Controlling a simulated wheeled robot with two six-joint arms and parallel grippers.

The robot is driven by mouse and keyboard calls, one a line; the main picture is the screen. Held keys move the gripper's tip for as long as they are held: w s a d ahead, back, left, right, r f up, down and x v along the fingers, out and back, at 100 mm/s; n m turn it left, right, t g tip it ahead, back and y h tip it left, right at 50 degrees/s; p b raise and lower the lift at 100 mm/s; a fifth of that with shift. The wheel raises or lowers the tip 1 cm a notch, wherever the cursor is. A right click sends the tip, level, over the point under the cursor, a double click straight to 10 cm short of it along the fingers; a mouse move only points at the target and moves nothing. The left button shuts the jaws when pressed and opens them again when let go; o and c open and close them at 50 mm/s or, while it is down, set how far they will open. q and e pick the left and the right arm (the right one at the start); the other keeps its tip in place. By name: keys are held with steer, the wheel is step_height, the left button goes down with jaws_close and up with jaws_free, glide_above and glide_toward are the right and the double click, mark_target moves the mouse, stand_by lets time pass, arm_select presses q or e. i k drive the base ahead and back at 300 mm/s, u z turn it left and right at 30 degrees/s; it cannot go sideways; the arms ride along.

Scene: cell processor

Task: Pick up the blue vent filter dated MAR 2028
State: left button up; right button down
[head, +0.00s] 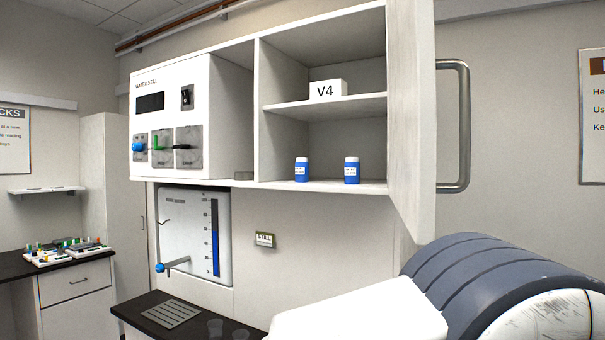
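Two small blue bottle-shaped items with white caps and white labels stand upright on the cabinet's lower shelf. One is the left blue item (301,170) and the other is the right blue item (351,171). They stand apart, with a gap between them. Their label print is too small to read, so I cannot tell which is dated MAR 2028. Neither of my grippers shows in the head view.
The cabinet door (411,110) stands open on the right, with a grey handle (463,125). A white V4 block (328,89) sits on the upper shelf. The water still panel (163,110) is at left. A dark counter (137,303) is below.

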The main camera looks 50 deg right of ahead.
mark_target(352, 164)
steer(key=i, duration=1.95)
steer(key=z, duration=2.55)
